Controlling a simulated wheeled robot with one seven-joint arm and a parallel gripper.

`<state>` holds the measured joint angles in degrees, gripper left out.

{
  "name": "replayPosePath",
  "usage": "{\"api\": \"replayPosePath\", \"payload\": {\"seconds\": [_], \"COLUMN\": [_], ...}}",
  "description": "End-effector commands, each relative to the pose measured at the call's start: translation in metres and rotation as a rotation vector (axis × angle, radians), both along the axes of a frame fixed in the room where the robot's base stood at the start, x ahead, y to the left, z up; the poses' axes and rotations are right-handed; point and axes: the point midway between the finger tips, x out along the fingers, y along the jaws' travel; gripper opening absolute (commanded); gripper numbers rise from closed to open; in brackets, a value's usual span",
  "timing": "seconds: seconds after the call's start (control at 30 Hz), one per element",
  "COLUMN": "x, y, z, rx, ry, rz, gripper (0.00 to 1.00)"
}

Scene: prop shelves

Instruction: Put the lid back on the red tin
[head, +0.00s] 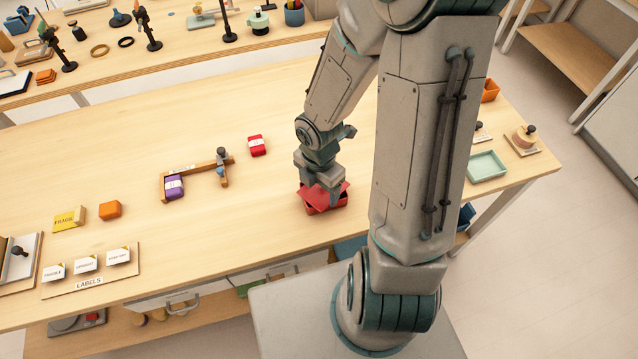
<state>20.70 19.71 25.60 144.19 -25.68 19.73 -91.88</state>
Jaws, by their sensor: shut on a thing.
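The red tin (325,209) stands on the table below my gripper, near the table's front edge. Its red lid (312,193) is at the top of the tin, turned at an angle to the tin's walls. My gripper (333,194) points down and is shut on the lid. The fingers and arm hide part of the lid and tin. I cannot tell whether the lid touches the rim or hangs just above it.
A small red box (257,145) and a wooden frame (212,175) with a purple box (174,187) lie to the left. An orange block (110,210) and a yellow box (69,219) are farther left. A green tray (487,166) is on the right. The table directly left of the tin is clear.

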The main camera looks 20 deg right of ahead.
Motion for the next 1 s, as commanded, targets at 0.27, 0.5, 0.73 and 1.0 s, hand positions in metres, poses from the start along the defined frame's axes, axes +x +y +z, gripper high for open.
{"api": "replayPosePath", "payload": {"seconds": [0.27,0.5,0.73,1.0], "x": [-0.0001,-0.0001,-0.0001,-0.0001], "y": [0.0000,0.0000,0.0000,0.0000], "z": [0.0000,0.0000,0.0000,0.0043], "rx": [0.000,0.000,0.000,0.000], "ry": [0.000,0.000,0.000,0.000], "rz": [0.000,0.000,0.000,0.000], "gripper": [0.52,0.99,1.00,1.00]}}
